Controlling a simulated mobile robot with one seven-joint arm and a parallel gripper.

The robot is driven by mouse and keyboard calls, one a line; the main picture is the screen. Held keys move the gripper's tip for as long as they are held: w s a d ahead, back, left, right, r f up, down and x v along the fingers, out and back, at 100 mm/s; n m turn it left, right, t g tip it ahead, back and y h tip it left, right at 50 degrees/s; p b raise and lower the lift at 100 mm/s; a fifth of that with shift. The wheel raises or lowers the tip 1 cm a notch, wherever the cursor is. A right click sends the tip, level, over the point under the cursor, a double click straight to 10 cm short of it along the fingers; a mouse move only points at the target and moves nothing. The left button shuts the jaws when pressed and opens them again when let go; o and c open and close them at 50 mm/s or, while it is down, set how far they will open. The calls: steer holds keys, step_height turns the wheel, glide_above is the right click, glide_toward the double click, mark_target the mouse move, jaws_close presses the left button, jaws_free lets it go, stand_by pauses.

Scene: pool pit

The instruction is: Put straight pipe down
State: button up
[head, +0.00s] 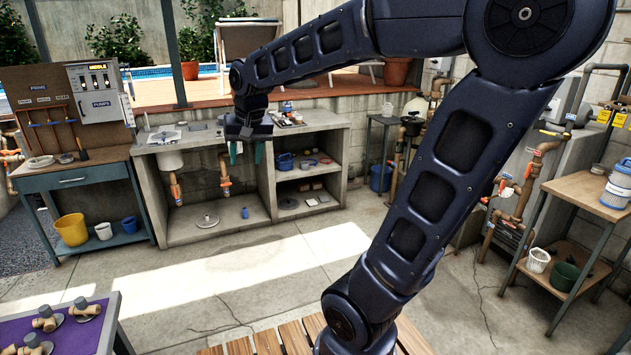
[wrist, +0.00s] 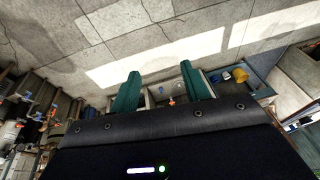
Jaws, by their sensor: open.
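My gripper (head: 245,158) hangs in front of the concrete counter at the back, fingers pointing down. Its two teal fingers also show in the wrist view (wrist: 160,72), wide apart with nothing between them. I cannot pick out a straight pipe for certain in either view. Several tan pipe fittings with grey discs (head: 44,324) lie on the purple-topped table (head: 72,331) at the lower left. Small items lie on the concrete counter (head: 330,121), partly hidden by my gripper and arm.
A blue workbench (head: 75,180) with a pump panel (head: 99,92) stands at the left, with a yellow bucket (head: 71,230) below. A wooden table (head: 581,190) with a blue-and-white canister (head: 617,188) stands at the right. The concrete floor (head: 250,285) between is mostly clear.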

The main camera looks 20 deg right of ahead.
steer(key=s+d+f, duration=0.2)
steer(key=s+d, duration=0.4)
steer(key=d, duration=0.1)
steer(key=s+d+f+t+h, duration=0.1)
steer(key=s+d+f, duration=0.1)
steer(key=s+d, duration=0.4)
steer(key=shift+d+f, duration=0.35)
steer(key=shift+d, duration=0.4)
stand_by(0.8)
steer(key=o, duration=0.5)
steer(key=shift+o, duration=0.2)
steer(key=shift+w, duration=0.1)
